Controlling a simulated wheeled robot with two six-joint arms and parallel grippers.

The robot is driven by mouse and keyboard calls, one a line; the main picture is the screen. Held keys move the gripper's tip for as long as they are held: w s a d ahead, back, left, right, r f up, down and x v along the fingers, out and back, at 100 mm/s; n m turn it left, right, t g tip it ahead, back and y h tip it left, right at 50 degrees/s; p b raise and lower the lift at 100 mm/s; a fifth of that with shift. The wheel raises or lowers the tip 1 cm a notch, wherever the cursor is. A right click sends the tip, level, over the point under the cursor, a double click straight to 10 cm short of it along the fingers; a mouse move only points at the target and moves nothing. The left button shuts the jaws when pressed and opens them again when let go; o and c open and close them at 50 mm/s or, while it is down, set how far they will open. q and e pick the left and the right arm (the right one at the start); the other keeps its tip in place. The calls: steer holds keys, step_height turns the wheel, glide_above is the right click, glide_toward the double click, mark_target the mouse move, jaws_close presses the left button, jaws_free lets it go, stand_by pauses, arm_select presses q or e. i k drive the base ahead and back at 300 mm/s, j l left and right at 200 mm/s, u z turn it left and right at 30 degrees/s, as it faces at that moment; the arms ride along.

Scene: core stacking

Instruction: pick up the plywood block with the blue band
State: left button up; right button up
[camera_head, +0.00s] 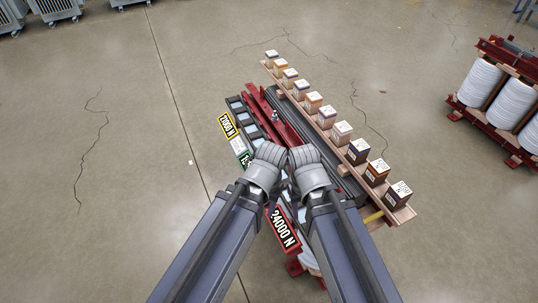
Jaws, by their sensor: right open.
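Several small plywood blocks stand in a row on a long wooden rail, with pale printed tops and differently coloured sides. One block with a dark bluish side (358,152) stands toward the near end; its colour is too small to be sure that it is the blue band. My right gripper (303,156) is open, in the middle of the picture, left of the row and apart from the blocks. My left gripper (270,153) is close beside it; its fingers are not clear. Nothing is seen held in either.
The wooden rail (405,214) lies along a red and dark core frame (272,112). Yellow (228,125) and red (285,230) labelled plates sit at its left side. A coil unit with white windings (482,84) stands at right. The floor at left is clear.

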mark_target(302, 87)
steer(key=i+j, duration=0.2)
steer(key=j, duration=0.15)
steer(key=i+j+z, duration=0.1)
steer(key=i+j, duration=0.35)
steer(key=j, duration=0.3)
steer(key=i+j+z, duration=0.1)
steer(key=j, duration=0.25)
steer(key=i+j, duration=0.3)
steer(key=i+j+z, duration=0.1)
steer(key=j, duration=0.4)
steer(key=i+j, duration=0.25)
steer(key=j, duration=0.15)
